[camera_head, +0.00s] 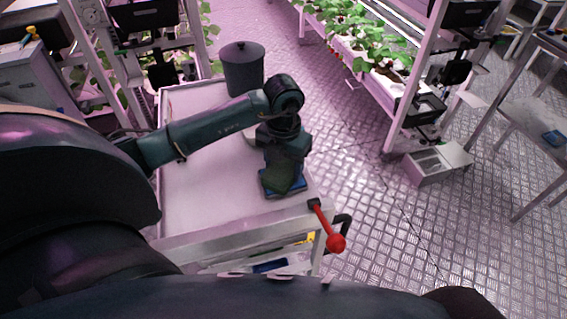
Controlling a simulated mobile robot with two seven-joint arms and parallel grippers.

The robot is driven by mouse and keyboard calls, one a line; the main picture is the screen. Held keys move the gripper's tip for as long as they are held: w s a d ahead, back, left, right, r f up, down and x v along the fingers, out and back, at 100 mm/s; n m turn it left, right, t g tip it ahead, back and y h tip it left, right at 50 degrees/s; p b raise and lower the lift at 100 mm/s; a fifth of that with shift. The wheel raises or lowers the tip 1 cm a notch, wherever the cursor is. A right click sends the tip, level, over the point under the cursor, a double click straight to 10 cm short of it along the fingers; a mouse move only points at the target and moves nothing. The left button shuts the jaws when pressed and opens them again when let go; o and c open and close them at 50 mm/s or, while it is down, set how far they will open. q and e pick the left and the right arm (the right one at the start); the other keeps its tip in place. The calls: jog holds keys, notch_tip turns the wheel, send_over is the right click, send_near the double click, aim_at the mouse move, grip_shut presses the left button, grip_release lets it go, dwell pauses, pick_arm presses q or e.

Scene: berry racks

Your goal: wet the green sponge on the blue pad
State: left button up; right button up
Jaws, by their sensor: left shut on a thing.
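My left arm comes in from the left and reaches over the white cart top. My left gripper (282,172) points down near the cart's right front part and is shut on the green sponge (279,183). The sponge shows only as a small dark green patch under the gripper. The blue pad (300,187) lies on the cart top directly below, mostly covered by the gripper and sponge. I cannot tell whether the sponge touches the pad or is just above it. My right gripper is out of view.
A dark grey lidded bin (243,68) stands at the cart's back. The white cart top (200,205) is otherwise largely clear. A red-knobbed lever (335,242) sticks out at the cart's front right corner. Plant racks (400,110) stand behind, with metal floor between.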

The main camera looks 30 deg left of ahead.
aim_at(284, 167)
pick_arm(q)
jog(key=shift+r+p, duration=2.6)
jog(key=shift+r, duration=0.95)
